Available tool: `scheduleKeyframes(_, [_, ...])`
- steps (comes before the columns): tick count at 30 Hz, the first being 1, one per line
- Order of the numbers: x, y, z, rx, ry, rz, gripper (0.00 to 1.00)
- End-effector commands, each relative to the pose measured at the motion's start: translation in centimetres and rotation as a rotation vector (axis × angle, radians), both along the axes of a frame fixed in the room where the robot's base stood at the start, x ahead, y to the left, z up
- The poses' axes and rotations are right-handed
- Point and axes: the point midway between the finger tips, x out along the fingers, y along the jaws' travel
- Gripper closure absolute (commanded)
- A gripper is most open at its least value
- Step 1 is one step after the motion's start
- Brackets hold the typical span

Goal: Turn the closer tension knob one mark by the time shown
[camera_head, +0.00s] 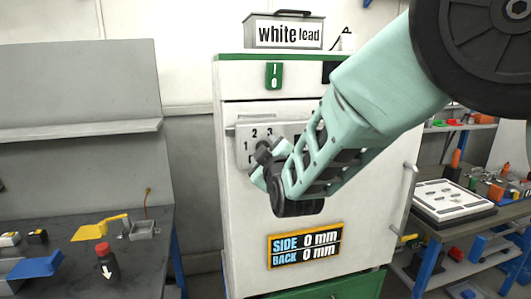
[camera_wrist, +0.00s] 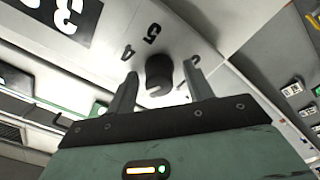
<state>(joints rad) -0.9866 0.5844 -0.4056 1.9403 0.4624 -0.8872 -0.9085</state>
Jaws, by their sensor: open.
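The knob (camera_wrist: 159,72) is a dark cylinder on a pale numbered plate, seen in the wrist view with a 4 and a 5 beside it. In the head view the numbered plate (camera_head: 243,153) is on the front of a white cabinet, with 1, 2 and 3 legible; my gripper hides much of it. My gripper (camera_head: 262,164) is at the plate. In the wrist view its open fingers (camera_wrist: 160,79) appear on either side of the knob, with gaps to both sides. I cannot tell how deep they reach, or where the knob's pointer is.
The white cabinet (camera_head: 235,205) bears a green I/O label (camera_head: 274,76) and a SIDE/BACK 0 mm sign (camera_head: 305,244). A white lead box (camera_head: 284,31) stands on top. A cluttered bench (camera_head: 138,262) is at left; a shelf unit is at right.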

Motion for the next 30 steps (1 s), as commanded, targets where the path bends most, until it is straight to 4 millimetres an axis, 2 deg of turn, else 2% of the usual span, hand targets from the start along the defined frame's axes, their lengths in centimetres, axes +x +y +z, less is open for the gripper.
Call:
scheduleKeyframes(5, [-0.6, -0.1, 0.0, 0.001, 0.0, 0.001, 0.48])
scheduleKeyframes(8, [-1.8, -0.5, -0.1, 0.002, 0.0, 0.001, 0.48])
scheduleKeyframes(24, [-13.5, -3.8, -0.2, 0.004, 0.002, 0.002, 0.48])
scheduleKeyframes(30, [-16.0, -4.6, -0.1, 0.001, 0.0, 0.001, 0.48])
